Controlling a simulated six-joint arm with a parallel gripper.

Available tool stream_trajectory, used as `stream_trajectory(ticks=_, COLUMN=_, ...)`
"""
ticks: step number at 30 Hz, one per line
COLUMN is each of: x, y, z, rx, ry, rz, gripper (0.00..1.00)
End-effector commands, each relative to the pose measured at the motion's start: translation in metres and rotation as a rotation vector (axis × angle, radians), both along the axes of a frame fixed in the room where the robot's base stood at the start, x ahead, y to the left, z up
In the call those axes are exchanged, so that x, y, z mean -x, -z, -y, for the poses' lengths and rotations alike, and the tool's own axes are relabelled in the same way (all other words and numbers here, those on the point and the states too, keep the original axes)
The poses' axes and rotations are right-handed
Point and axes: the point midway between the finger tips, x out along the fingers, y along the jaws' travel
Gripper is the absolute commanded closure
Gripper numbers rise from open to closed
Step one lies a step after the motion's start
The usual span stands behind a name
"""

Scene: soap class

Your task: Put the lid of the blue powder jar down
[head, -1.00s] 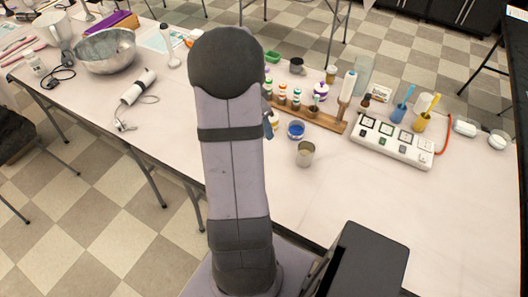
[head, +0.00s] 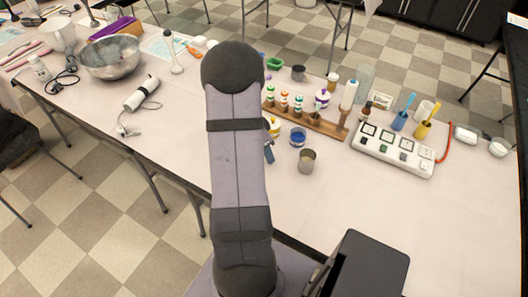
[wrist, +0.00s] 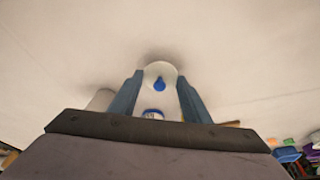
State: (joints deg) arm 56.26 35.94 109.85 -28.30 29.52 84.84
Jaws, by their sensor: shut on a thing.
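My gripper (wrist: 160,82) is closed on the lid (wrist: 167,69), a pale round piece with a blue spot, in the wrist view. A small white and blue piece (wrist: 153,114) shows lower between the fingers; I cannot tell what it is. In the head view the blue powder jar (head: 298,136) stands open on the table, blue inside. A blue finger of my gripper (head: 268,152) shows left of the jar, beside my arm, which hides the rest and the lid. A shadow lies around the lid; I cannot tell whether it touches the table.
A metal cup (head: 307,162) stands just in front of the jar. A wooden rack (head: 326,127) with several small bottles lies behind it. A white switch box (head: 394,150) is to the right. The table's front right part (head: 400,215) is clear.

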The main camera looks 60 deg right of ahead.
Motion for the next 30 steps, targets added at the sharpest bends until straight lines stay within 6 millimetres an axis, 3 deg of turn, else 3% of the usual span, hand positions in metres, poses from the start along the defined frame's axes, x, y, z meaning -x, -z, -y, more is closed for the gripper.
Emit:
stream_trajectory(ticks=4, x=0.000, y=0.012, z=0.000, rx=-0.001, ry=0.000, rz=0.000, gripper=0.77)
stream_trajectory(ticks=18, x=0.000, y=0.018, z=0.000, rx=0.000, ry=0.000, rz=0.001, gripper=0.77)
stream_trajectory(ticks=19, x=0.000, y=0.016, z=0.000, rx=0.000, ry=0.000, rz=0.001, gripper=0.50)
stream_trajectory(ticks=21, x=0.000, y=0.016, z=0.000, rx=0.000, ry=0.000, rz=0.001, gripper=0.38)
stream_trajectory(ticks=30, x=0.000, y=0.015, z=0.000, rx=0.000, ry=0.000, rz=0.001, gripper=0.38)
